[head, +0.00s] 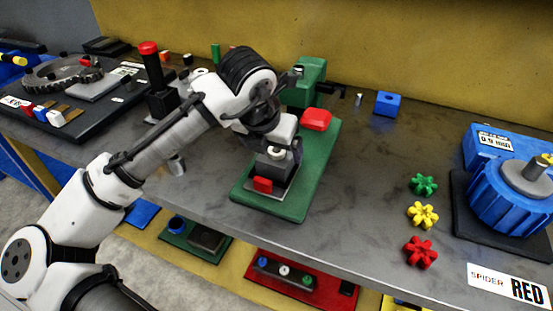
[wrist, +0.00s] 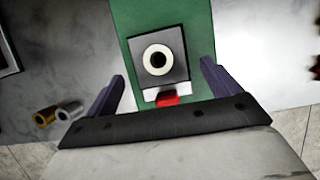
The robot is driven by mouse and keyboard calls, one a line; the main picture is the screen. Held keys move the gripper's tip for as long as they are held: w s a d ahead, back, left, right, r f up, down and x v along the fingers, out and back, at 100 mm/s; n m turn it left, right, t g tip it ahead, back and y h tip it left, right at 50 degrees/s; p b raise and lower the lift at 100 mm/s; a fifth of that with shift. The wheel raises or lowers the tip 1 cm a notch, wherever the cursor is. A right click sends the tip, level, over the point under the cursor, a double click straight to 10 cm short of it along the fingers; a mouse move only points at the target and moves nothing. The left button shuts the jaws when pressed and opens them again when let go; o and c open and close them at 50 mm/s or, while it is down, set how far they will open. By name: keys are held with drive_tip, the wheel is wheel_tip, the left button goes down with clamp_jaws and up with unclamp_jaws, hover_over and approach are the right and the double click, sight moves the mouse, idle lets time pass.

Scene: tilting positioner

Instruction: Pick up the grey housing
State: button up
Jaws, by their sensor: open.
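The grey housing (wrist: 176,72) shows in the wrist view as a square grey block with a white ring around a dark round hole. It sits on the green base (wrist: 120,18). In the head view the housing (head: 272,170) is partly covered by my gripper (head: 281,153). My gripper (wrist: 161,71) is open, with one dark finger on either side of the housing in the wrist view. The gaps beside the housing look clear there; I cannot tell the fingers' height against it.
A red block (head: 263,185) is at the housing's front. A green upright (head: 307,80) and a red part (head: 316,120) stand behind it. A blue positioner (head: 508,196) and several coloured star knobs (head: 423,215) are at right. Bare bench lies between.

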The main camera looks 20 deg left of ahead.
sight(276, 152)
drive_tip(key=x, duration=0.5)
drive_tip(key=shift+r, duration=0.1)
drive_tip(key=c, duration=1.6)
drive_tip(key=shift+c, duration=0.9)
drive_tip(key=shift+w+r+p, duration=0.1)
drive_tip(key=shift+r+p, duration=0.2)
drive_tip(key=shift+p, duration=0.1)
